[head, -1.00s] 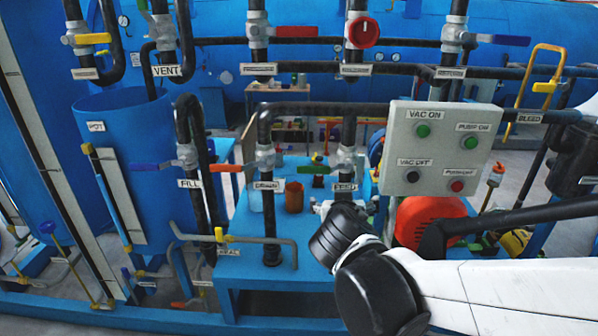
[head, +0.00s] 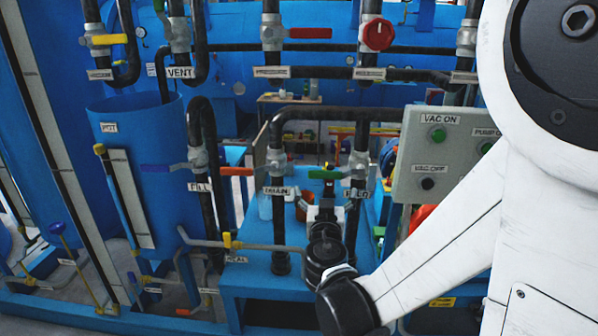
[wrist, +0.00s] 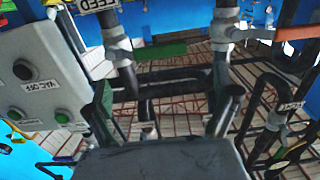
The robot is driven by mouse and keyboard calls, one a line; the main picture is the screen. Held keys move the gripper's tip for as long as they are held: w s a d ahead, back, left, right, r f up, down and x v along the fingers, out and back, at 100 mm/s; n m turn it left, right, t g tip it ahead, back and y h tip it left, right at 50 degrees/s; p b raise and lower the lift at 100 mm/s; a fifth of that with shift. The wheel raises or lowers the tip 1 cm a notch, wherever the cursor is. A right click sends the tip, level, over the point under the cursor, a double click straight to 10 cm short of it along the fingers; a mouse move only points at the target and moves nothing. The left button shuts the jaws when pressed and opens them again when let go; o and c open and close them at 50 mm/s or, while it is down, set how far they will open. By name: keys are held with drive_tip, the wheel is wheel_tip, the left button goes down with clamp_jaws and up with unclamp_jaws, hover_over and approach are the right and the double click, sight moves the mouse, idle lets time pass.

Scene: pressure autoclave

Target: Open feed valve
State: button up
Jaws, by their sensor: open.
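In the wrist view the green handle (wrist: 160,51) lies level beyond my fingers, and the FEED label (wrist: 97,4) is upside down. My gripper (head: 325,198) is just below and in front of the handle in the head view. In the wrist view my gripper (wrist: 166,98) is open and empty, its two fingers apart. Contact with the handle cannot be told.
The drain valve's red-orange handle (head: 236,171) is to the left; it also shows in the wrist view (wrist: 300,32). The grey button panel (head: 432,165) stands close on the right. Below is a blue platform (head: 262,285). Pipes and other valves crowd around.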

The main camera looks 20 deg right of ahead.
sight(325, 176)
drive_tip(key=x, duration=1)
